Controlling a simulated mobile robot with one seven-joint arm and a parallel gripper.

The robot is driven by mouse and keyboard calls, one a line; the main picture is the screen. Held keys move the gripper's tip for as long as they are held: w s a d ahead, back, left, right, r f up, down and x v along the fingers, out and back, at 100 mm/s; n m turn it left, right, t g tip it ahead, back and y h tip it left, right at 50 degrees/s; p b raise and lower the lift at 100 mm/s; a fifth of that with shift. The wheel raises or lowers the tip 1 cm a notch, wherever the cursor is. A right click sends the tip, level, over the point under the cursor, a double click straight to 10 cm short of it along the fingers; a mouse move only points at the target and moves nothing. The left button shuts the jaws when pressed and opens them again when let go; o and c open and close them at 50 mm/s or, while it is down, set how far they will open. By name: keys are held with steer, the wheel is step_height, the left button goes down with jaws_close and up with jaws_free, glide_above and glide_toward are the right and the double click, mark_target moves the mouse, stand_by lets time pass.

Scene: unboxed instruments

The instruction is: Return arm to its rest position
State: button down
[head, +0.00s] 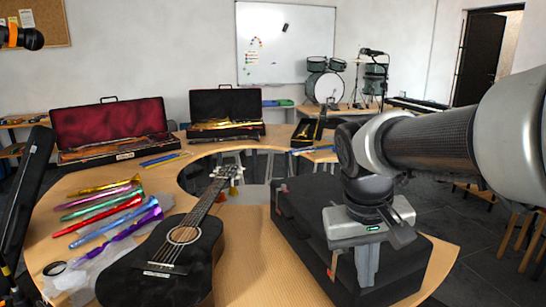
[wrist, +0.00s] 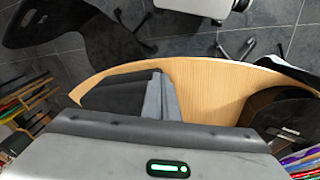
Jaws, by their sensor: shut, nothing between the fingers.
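My gripper (head: 367,280) hangs from my arm on the right of the head view, fingers pointing down. Its fingers are together and hold nothing. It is in front of or over the closed black case (head: 300,215) on the curved wooden table (head: 245,265); I cannot tell whether the fingertips touch the case. In the wrist view the shut fingers (wrist: 162,97) show beside the dark case (wrist: 115,95), with the table edge (wrist: 200,75) beyond them.
A black guitar (head: 180,245) lies left of the case. Colourful tube-like instruments (head: 105,205) lie farther left. Open instrument cases, one red-lined (head: 108,125) and one dark (head: 225,110), stand behind. A drum set (head: 325,85) is at the back. Floor (head: 480,235) shows at right.

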steer(key=s+a+t+y, duration=0.2)
steer(key=s+t, duration=0.2)
steer(key=s, duration=0.5)
step_height(320, 180, up, 21)
steer(key=p, duration=2)
steer(key=shift+a+r, duration=0.15)
